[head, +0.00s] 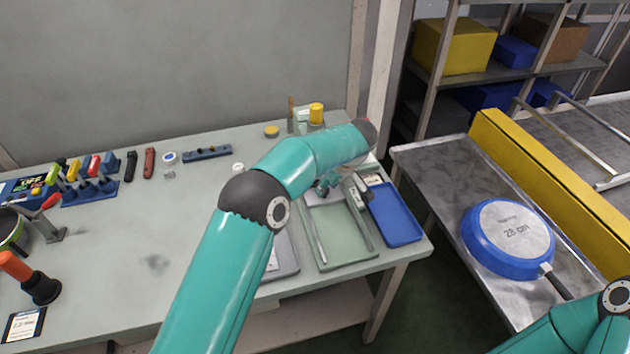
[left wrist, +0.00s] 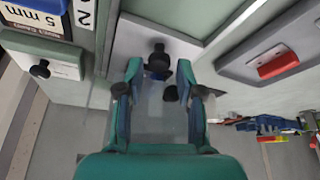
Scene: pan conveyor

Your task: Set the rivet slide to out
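My left gripper (head: 328,187) is over the back end of the green tray (head: 347,262) in the head view. In the left wrist view its two fingers (left wrist: 159,80) are apart, with a black knob (left wrist: 158,58) on a pale grey plate just beyond and between their tips. I cannot tell whether the fingers touch it. A second black knob (left wrist: 40,70) stands on a pale green block at the left. No readable label shows which knob is the rivet slide, or its setting. My right gripper is outside the views; only the right arm shows at bottom right.
A blue tray (head: 396,214) lies right of the green tray. A grey unit with a red slider (left wrist: 278,65) is at the right in the wrist view. A blue pan (head: 478,256) rests upside down on the metal conveyor bench. The table's middle left is clear.

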